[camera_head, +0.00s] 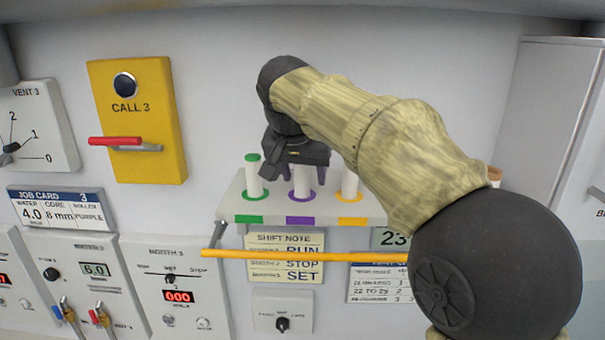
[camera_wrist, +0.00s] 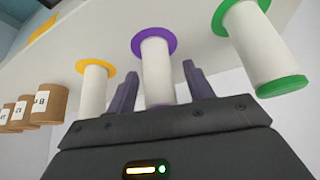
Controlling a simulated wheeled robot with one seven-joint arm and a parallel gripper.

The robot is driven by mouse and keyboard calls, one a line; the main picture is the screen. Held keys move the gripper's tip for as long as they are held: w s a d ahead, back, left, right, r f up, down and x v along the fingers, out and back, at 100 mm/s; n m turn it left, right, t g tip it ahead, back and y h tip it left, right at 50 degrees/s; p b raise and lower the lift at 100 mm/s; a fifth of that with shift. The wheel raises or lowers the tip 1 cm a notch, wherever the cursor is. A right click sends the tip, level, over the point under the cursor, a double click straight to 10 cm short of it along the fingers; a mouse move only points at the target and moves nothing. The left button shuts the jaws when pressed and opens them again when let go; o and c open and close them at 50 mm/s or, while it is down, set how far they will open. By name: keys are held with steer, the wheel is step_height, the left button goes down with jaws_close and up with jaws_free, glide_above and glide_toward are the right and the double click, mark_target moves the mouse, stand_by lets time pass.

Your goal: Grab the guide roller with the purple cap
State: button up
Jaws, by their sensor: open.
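The guide roller with the purple ring (camera_head: 302,182) stands upright in the middle of a white rack (camera_head: 267,208). In the wrist view, the open gripper (camera_wrist: 160,73) has one finger on each side of the white purple-ringed roller (camera_wrist: 156,68). A gap shows beside the roller; contact cannot be told.
A green-capped roller (camera_head: 254,178) stands left of it and a yellow-ringed roller (camera_head: 350,184) right, partly behind my arm. A yellow-orange bar (camera_head: 300,255) runs below the rack. Labelled brown cylinders (camera_wrist: 49,104) show in the wrist view. A yellow call box (camera_head: 135,120) is on the wall.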

steer(key=shift+c, duration=0.2)
jaws_close()
stand_by(0.3)
steer(key=shift+r, duration=3.65)
steer(key=s+a+b, duration=0.4)
steer(key=s+b, duration=0.2)
steer(key=s, duration=1.1)
steer(key=shift+s+f+b, duration=0.15)
steer(key=shift+s+b, duration=0.1)
steer(key=shift+b, duration=0.15)
